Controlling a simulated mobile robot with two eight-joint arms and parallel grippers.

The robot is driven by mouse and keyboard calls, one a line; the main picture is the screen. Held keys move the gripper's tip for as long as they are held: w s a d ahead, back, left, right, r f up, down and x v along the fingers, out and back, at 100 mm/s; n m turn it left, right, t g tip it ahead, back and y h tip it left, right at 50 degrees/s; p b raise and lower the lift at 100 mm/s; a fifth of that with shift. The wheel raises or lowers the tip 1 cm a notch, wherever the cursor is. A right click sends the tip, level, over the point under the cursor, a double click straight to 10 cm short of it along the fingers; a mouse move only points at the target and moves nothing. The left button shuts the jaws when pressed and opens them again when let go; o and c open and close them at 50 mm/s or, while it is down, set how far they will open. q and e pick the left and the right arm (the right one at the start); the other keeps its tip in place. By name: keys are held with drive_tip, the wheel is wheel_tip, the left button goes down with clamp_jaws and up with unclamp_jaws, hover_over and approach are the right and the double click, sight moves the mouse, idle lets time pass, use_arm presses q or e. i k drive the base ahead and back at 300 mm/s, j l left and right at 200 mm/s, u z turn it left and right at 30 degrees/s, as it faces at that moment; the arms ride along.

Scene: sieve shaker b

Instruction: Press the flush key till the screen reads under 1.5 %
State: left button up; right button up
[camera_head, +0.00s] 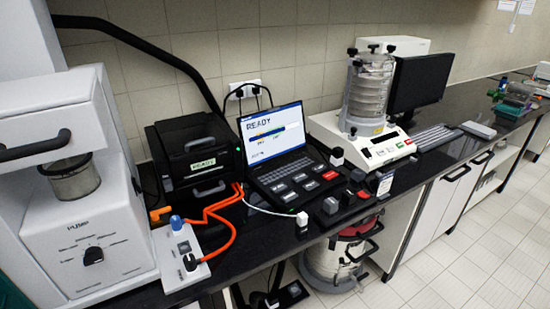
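Another red key (363,194) shows farther right. The labels are too small to read, so I cannot tell which is the flush key. Neither of my grippers is in view.
An orange hose (222,222) runs to a small white panel (180,257). A sieve shaker (368,88) and monitor (420,82) stand right; a drum vacuum (330,262) is below.

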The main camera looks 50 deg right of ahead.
sight(317, 170)
drive_tip(key=z, duration=2)
